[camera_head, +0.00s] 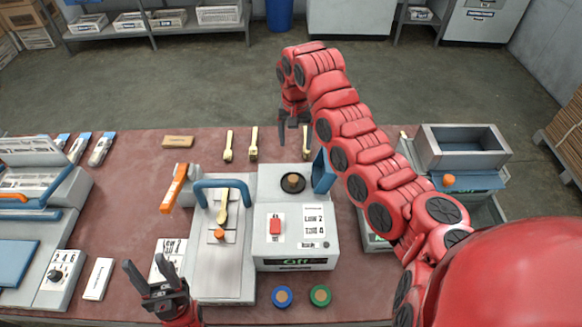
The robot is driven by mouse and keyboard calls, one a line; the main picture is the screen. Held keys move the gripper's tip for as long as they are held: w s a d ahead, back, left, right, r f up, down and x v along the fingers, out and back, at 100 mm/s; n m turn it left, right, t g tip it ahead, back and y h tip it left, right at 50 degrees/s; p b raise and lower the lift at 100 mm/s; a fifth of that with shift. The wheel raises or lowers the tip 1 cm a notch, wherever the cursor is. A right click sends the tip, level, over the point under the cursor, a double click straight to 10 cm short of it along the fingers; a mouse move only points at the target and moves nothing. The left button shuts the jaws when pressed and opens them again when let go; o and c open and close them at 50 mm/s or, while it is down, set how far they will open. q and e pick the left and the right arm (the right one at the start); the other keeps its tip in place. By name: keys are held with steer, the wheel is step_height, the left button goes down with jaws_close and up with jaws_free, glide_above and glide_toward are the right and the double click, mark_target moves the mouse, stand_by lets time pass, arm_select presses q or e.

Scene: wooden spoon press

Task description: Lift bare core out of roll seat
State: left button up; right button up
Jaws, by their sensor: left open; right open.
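A short brown core (293,179) stands upright in the round black seat (288,190) on top of the grey machine (276,232) at the middle of the table. It carries no visible tape or film. My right gripper (293,141) is open and empty, pointing down beyond the seat, on its far side and apart from the core. Its arm arches in from the right. My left gripper (152,279) is open and empty at the near left, in front of the press and well away from the core.
A press (218,267) with a blue handle and a wooden spoon (222,207) stands left of the machine. A blue roll (282,297) and a green roll (320,296) lie in front. Wooden spoons (228,146) lie behind. A grey bin (465,134) stands right.

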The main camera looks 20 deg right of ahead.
step_height(320, 180, down, 4)
steer(key=b, duration=0.2)
glide_above(293, 178)
steer(key=f, duration=0.7)
steer(key=shift+s+d, duration=0.1)
steer(key=shift+s, duration=0.2)
steer(key=shift+w+f, duration=0.1)
steer(key=shift+f, duration=1)
step_height(293, 178, down, 3)
steer(key=shift+r+p, duration=0.1)
steer(key=shift+p, duration=1)
steer(key=shift+w+f, duration=0.1)
steer(key=shift+f, duration=0.3)
jaws_close()
